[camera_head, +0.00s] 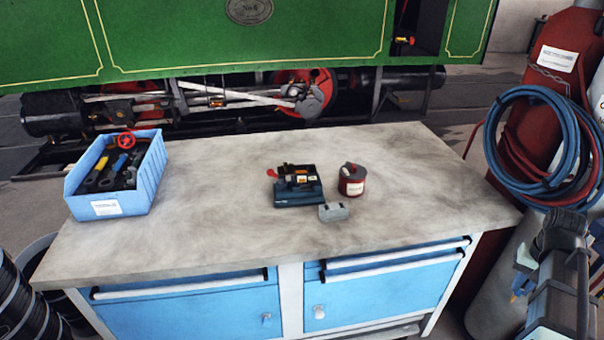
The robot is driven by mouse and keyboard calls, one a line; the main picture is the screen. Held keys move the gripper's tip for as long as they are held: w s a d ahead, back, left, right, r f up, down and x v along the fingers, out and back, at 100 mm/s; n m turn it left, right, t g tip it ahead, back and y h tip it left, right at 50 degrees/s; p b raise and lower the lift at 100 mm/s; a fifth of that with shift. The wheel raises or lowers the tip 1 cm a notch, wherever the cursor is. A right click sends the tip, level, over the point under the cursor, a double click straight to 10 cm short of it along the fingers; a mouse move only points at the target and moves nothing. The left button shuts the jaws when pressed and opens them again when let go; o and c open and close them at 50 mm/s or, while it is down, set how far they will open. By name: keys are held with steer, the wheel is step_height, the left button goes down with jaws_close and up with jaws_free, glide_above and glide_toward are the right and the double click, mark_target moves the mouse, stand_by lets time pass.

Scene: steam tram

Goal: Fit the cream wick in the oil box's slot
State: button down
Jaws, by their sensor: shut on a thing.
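A dark blue and black box (298,187) with orange labels stands near the middle of the workbench. It looks like the oil box, but its slot is too small to make out. A small grey block (333,212) lies in front of it to the right. My gripper (522,272) appears at the lower right, off the bench's right side and well away from the box. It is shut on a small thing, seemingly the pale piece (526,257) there. I cannot tell whether this is the cream wick. No other cream piece is clear on the bench.
A red can (352,180) stands right of the dark box. A blue bin (118,178) of tools is at the bench's left. The grey worktop (210,215) is clear between them. A red cylinder with coiled hoses (545,140) stands beyond the right edge.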

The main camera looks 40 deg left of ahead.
stand_by(0.4)
steer(key=a+r+n, duration=0.3)
steer(key=a+n, duration=0.1)
steer(key=a, duration=2)
steer(key=n, duration=0.4)
glide_toward(306, 175)
steer(key=w+r, duration=0.3)
steer(key=w, duration=0.1)
steer(key=shift+s+f, duration=0.15)
steer(key=shift+f, duration=1.7)
steer(key=shift+f, duration=1.75)
